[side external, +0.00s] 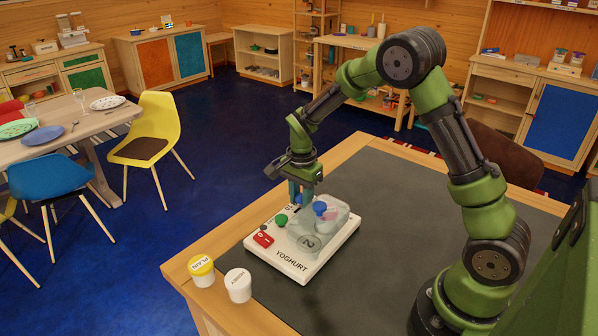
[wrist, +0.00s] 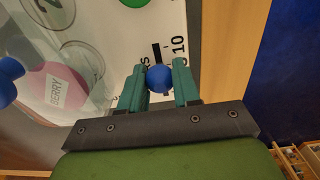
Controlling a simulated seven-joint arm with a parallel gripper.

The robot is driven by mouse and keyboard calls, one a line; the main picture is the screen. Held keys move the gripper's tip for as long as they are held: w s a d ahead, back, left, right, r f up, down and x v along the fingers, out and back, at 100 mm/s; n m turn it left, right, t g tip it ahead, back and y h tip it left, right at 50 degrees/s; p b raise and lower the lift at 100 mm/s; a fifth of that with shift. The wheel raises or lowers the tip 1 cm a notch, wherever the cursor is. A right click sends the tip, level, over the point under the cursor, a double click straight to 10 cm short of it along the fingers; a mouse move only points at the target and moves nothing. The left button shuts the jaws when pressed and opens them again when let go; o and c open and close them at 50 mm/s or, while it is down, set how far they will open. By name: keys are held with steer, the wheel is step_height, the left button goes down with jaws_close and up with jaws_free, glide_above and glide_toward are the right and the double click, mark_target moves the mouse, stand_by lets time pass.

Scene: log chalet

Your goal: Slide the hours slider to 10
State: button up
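The white yoghurt maker (side external: 318,262) lies on the dark table mat, with a red switch (side external: 263,239) and a green knob (side external: 281,219) on its panel. My gripper (side external: 300,196) is down at the panel's far end. In the wrist view, my gripper's teal fingers (wrist: 160,88) are closed around the round blue slider knob (wrist: 159,78). A dark slot (wrist: 157,54) runs from the knob, and a printed "10" (wrist: 178,44) is beside it. The knob covers part of the scale, so its exact reading cannot be told. In the side view the fingers hide the slider knob.
A clear lid with a blue handle (side external: 319,208) covers jars beside the panel, close to my gripper. A yellow-lidded PLAIN jar (side external: 202,271) and a white-lidded HONEY jar (side external: 238,286) stand near the table's front-left corner. The mat (side external: 400,210) right of the maker is clear.

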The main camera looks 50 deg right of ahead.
steer(key=shift+c, duration=1)
steer(key=shift+a, duration=1.1)
steer(key=o, duration=1)
steer(key=shift+r, duration=0.1)
steer(key=shift+r, duration=2.95)
